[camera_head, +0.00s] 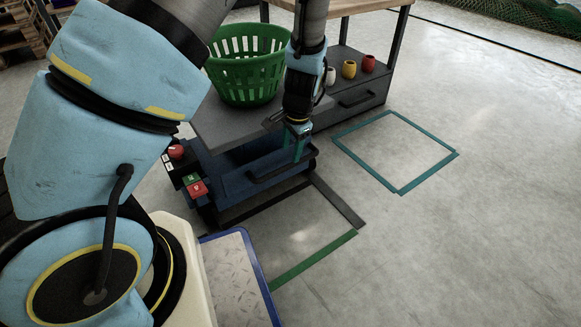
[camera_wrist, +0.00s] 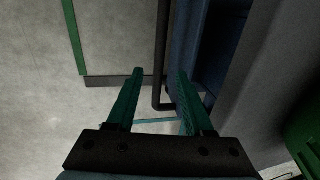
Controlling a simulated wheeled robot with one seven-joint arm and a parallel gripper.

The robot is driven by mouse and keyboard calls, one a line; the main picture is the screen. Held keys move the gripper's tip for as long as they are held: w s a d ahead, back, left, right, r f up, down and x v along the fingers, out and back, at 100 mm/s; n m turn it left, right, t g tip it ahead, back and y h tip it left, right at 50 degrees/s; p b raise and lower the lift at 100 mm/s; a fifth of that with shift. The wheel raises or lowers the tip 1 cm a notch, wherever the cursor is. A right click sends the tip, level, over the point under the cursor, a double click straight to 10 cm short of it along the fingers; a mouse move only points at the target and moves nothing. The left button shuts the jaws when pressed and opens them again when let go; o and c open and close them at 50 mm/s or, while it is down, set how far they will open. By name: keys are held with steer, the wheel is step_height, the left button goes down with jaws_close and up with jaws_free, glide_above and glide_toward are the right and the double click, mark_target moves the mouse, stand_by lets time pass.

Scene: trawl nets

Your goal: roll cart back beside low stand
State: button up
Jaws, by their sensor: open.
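The blue cart (camera_head: 225,178) with a grey top (camera_head: 215,125) stands near the middle of the head view, with a dark bar handle (camera_head: 268,173) on its near side. My gripper (camera_head: 298,150) is open and points down at this handle. In the wrist view the handle (camera_wrist: 162,50) runs down between the two teal fingers (camera_wrist: 157,95), with no finger visibly closed on it. I cannot tell how deep the bar sits. A low blue-edged stand or platform (camera_head: 232,268) with a grey top is at the bottom; which piece is the task's low stand is unclear.
A green basket (camera_head: 246,65) stands on the cart. Behind is a grey bench (camera_head: 345,103) with several small pots. A green-and-black floor outline (camera_head: 315,258) lies in front of the cart; a teal square outline (camera_head: 428,174) lies to the right. The right floor is clear.

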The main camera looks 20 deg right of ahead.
mark_target(288, 165)
steer(key=f+b, duration=0.1)
steer(key=f, duration=0.3)
steer(key=w+f+b, duration=0.1)
steer(key=f, duration=0.1)
steer(key=shift+w+a+f+b, duration=0.1)
steer(key=shift+a+f+b, duration=0.1)
steer(key=shift+b, duration=0.1)
jaws_close()
stand_by(1.1)
